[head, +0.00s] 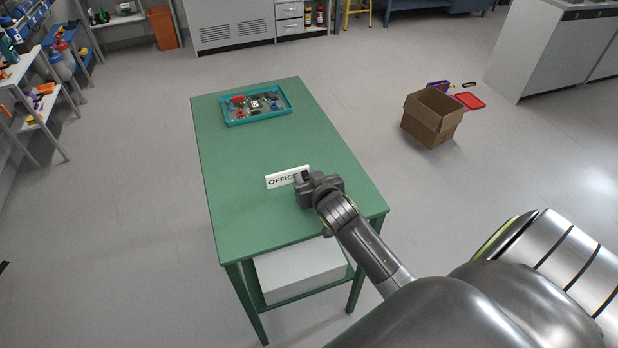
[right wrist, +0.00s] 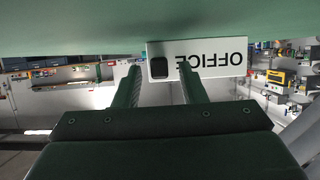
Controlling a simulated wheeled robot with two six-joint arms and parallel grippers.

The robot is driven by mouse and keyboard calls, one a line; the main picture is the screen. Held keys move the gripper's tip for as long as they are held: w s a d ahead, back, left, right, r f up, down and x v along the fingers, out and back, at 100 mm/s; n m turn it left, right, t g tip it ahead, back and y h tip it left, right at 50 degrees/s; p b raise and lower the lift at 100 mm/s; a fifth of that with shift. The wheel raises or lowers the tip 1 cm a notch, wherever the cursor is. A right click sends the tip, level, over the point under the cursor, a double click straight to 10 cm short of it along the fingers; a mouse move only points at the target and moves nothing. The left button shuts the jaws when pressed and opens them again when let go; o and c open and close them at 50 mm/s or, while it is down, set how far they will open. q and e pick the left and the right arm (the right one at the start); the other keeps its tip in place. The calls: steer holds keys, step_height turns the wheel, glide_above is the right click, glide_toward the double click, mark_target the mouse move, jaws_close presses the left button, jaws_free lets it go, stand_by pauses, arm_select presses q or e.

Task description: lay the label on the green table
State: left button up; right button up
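The white label (head: 283,178) with black "OFFICE" lettering is at the green table's (head: 250,215) top, near the middle. In the right wrist view, the label (right wrist: 215,58) appears upside down, with one long edge against the green surface; it looks stood up on that edge rather than flat. A small dark block (right wrist: 160,68) is on its face near one end. My right gripper (head: 307,180) is at that end of the label. Its fingers (right wrist: 163,88) are spread either side of the block, with gaps visible; one finger covers some letters. My left gripper is not in view.
A teal tray (head: 228,122) of small parts stands at the table's far end. A white box (head: 300,270) is on the lower shelf. An open cardboard box (head: 425,125) is on the floor to the right. The tabletop between tray and label is clear.

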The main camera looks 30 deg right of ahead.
steer(key=shift+r, duration=0.25)
steer(key=shift+s+a, duration=0.1)
steer(key=shift+s, duration=0.2)
steer(key=v, duration=1.1)
steer(key=shift+s, duration=0.2)
